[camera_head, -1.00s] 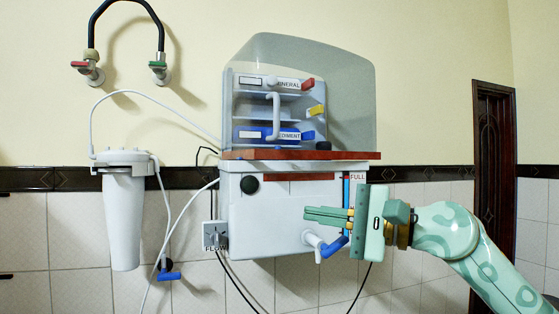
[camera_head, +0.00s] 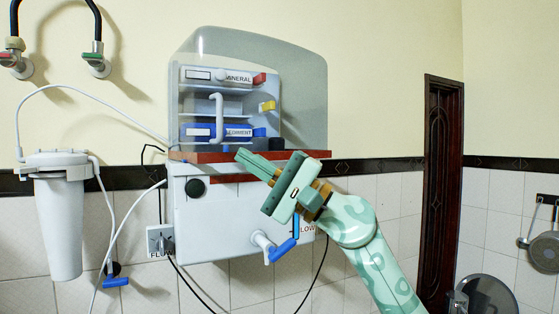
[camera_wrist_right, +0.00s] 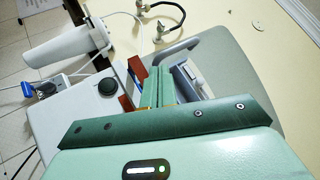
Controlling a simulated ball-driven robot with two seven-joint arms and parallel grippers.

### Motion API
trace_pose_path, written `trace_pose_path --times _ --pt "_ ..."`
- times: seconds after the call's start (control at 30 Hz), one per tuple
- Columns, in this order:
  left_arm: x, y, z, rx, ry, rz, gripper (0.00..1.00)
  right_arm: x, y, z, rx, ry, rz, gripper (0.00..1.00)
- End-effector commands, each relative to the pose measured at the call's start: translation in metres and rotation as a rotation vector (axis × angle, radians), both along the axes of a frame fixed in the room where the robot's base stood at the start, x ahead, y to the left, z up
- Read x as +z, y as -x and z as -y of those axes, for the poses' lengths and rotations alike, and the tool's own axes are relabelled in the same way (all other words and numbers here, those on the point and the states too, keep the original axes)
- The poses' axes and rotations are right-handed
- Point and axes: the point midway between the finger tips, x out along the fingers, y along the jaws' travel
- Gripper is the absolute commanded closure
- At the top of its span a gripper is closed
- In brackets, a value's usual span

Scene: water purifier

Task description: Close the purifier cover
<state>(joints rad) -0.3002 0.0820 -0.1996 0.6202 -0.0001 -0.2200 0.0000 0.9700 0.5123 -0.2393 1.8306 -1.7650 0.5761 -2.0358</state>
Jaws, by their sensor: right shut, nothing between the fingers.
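The purifier's translucent grey cover (camera_head: 303,100) stands upright around the filter shelves above the red-brown board (camera_head: 315,154). A pale vertical handle (camera_head: 217,118) shows at its front; how far the cover is shut I cannot tell. In the right wrist view the cover (camera_wrist_right: 240,85) lies beyond the fingers, with its curved handle (camera_wrist_right: 177,50). My right gripper (camera_head: 240,155) is shut and empty, its fingertips in front of the board, below and right of the handle. It also shows in the right wrist view (camera_wrist_right: 159,72). My left gripper is out of view.
The white tank (camera_head: 225,230) hangs below the board, with a blue-levered tap (camera_head: 284,249). A white filter canister (camera_head: 58,220) and hoses hang at left. A door (camera_head: 442,180) and hanging pans (camera_head: 545,242) are at right.

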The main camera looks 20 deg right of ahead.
Motion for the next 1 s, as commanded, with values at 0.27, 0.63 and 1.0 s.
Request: trace_pose_path --times 0.27,0.63,1.0 --pt "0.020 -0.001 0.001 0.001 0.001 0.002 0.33 0.017 -0.017 -0.021 0.001 -0.001 -0.001 1.00" --pt "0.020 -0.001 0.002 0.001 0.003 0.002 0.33 0.016 -0.018 -0.023 0.001 0.000 -0.001 1.00" --pt "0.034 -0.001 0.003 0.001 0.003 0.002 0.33 0.023 -0.059 -0.070 -0.051 0.000 -0.007 1.00"
